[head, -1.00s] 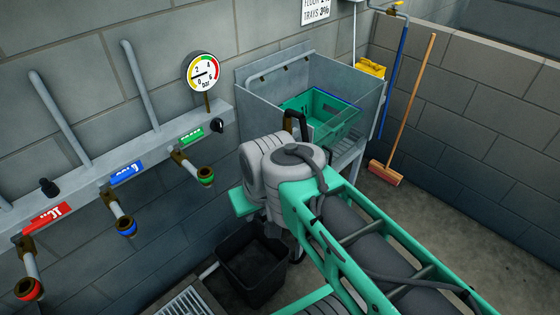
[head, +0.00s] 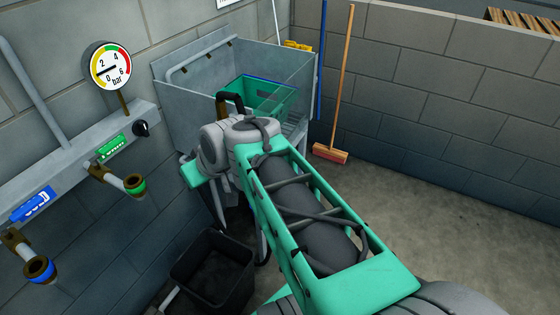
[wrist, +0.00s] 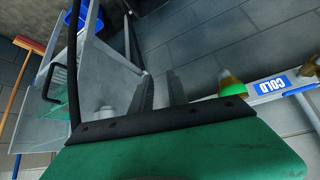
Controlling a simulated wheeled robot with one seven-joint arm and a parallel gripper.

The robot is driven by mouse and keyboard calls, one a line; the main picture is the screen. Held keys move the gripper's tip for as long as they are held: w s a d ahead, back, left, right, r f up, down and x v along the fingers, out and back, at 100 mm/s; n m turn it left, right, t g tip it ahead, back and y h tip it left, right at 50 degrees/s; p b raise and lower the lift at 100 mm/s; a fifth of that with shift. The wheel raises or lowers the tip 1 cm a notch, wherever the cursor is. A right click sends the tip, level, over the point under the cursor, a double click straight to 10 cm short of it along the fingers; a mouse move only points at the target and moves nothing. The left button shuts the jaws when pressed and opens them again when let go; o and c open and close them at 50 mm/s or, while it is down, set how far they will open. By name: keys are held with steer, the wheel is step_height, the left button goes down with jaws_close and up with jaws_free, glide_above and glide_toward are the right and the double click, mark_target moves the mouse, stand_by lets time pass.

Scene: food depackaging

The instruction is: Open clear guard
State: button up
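The clear guard (head: 293,92) is a see-through panel on the front of the grey metal bay (head: 185,88) beyond my arm. It appears closed, with a green crate (head: 245,88) visible behind it. A black handle (head: 232,97) shows at its left part, just above my arm. In the wrist view a black handle (wrist: 54,82) shows at the left, clear of my fingers. My gripper (wrist: 160,90) has its two grey fingers apart with nothing between them. In the head view the fingers are largely hidden by my arm.
A wall rail with a green-ringed valve (head: 133,184) and a blue-ringed valve (head: 39,269) runs along the left, below a pressure gauge (head: 110,65). A black bin (head: 213,275) stands on the floor below my arm. A broom (head: 340,90) leans on the back wall. The right floor is clear.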

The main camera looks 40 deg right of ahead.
steer(key=w+d+f+t+b, duration=0.3)
steer(key=w+d+f+b, duration=0.2)
steer(key=d+f+b, duration=0.4)
steer(key=s+d+f+m+t+h+b, duration=0.1)
steer(key=s+d+t+h+b, duration=0.2)
steer(key=d+b, duration=0.6)
steer(key=s+d+f+m+t+h+b, duration=0.15)
steer(key=d+t+b, duration=0.25)
steer(key=d+b, duration=0.5)
steer(key=shift+h, duration=0.25)
steer(key=x, duration=0.2)
steer(key=d+p+x, duration=0.1)
steer(key=x, duration=0.2)
steer(key=p+x, duration=0.1)
steer(key=x, duration=0.2)
steer(key=shift+d, duration=0.3)
steer(key=shift+s, duration=0.1)
jaws_close()
